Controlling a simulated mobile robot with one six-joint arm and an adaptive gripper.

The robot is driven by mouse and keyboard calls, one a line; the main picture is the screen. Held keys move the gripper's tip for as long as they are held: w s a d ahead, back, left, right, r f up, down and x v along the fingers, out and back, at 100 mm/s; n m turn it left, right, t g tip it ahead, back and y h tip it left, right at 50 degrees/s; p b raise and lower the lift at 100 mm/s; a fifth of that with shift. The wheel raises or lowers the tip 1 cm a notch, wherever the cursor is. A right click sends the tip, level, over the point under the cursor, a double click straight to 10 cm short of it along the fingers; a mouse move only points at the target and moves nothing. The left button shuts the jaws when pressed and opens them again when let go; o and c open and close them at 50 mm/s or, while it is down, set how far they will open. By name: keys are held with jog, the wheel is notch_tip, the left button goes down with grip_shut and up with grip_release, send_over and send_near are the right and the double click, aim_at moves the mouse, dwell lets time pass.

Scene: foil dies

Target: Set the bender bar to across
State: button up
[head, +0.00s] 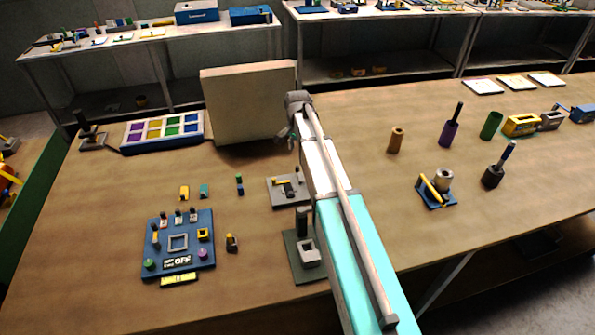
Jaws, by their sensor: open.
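My gripper (284,133) is small in the head view, at the far end of my arm, in front of the upright beige board. Its fingers are open and I see nothing between them. Below it on the table, a grey plate (276,199) carries a dark fixture with a yellow-tipped bar (281,181). To the right of my arm, a blue base (431,200) holds a slanted yellow bar (434,188) beside a grey hollow cylinder (443,179). I cannot tell for sure which of these is the bender bar. My gripper is apart from both.
A blue control panel (206,256) with an OFF display lies at the front left. A tray of coloured compartments (127,148) and the beige board (250,100) stand at the back. A dark-green fixture (307,274) is beside my arm. Cups (395,140) stand on the right.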

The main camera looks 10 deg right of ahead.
aim_at(297, 166)
jog(key=shift+f+b, duration=4.1)
jog(key=shift+f, duration=0.3)
grip_shut()
